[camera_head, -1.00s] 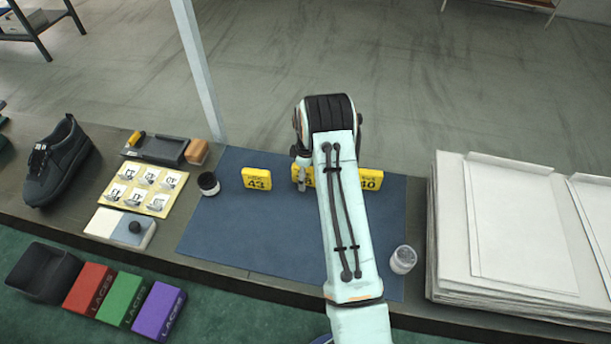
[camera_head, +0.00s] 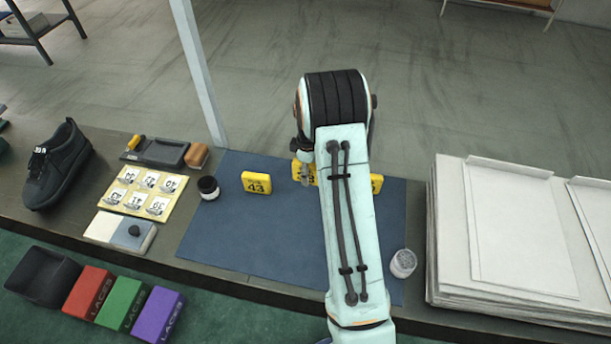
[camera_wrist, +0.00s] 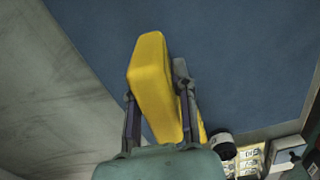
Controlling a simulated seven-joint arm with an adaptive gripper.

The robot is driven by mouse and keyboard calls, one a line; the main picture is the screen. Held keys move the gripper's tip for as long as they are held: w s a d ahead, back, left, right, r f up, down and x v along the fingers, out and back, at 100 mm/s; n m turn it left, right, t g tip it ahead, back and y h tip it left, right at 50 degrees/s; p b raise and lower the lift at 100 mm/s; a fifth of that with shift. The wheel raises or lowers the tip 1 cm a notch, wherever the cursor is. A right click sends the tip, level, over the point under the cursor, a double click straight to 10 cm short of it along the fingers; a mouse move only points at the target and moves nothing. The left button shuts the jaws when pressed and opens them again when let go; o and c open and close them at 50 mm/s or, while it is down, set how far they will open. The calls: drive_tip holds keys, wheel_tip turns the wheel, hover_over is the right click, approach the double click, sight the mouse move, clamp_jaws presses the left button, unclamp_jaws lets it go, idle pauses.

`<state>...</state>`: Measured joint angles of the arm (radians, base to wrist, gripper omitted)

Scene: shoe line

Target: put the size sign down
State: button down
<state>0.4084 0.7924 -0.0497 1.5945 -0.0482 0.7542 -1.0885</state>
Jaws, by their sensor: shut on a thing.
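My gripper (camera_wrist: 157,90) is shut on a yellow size sign (camera_wrist: 152,75), which stands between its two fingers in the wrist view. In the head view the held sign (camera_head: 311,170) shows partly beside my arm, and its number is mostly covered. A yellow sign reading 43 (camera_head: 258,183) stands to its left on the blue mat (camera_head: 235,235). Another yellow sign (camera_head: 376,184) peeks out right of my arm, mostly hidden. In the wrist view a second yellow sign (camera_wrist: 200,125) shows behind the right finger. Whether the held sign touches the mat is unclear.
A dark jar (camera_head: 208,188) stands left of the signs, and a clear jar (camera_head: 403,263) near the mat's front right. A sticker sheet (camera_head: 145,190) lies left; a stack of white boards (camera_head: 520,230) is right. The mat's left front is clear.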

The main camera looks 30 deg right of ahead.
drive_tip(key=s+a+r, duration=0.4)
drive_tip(key=s+r, duration=0.2)
drive_tip(key=s, duration=0.3)
hover_over(293, 264)
wheel_tip(293, 264, down, 5)
drive_tip(key=shift+n, duration=0.6)
wheel_tip(293, 264, down, 8)
drive_tip(key=shift+r, duration=0.1)
drive_tip(key=c, duration=0.9)
unclamp_jaws()
drive_tip(key=shift+c, duration=0.2)
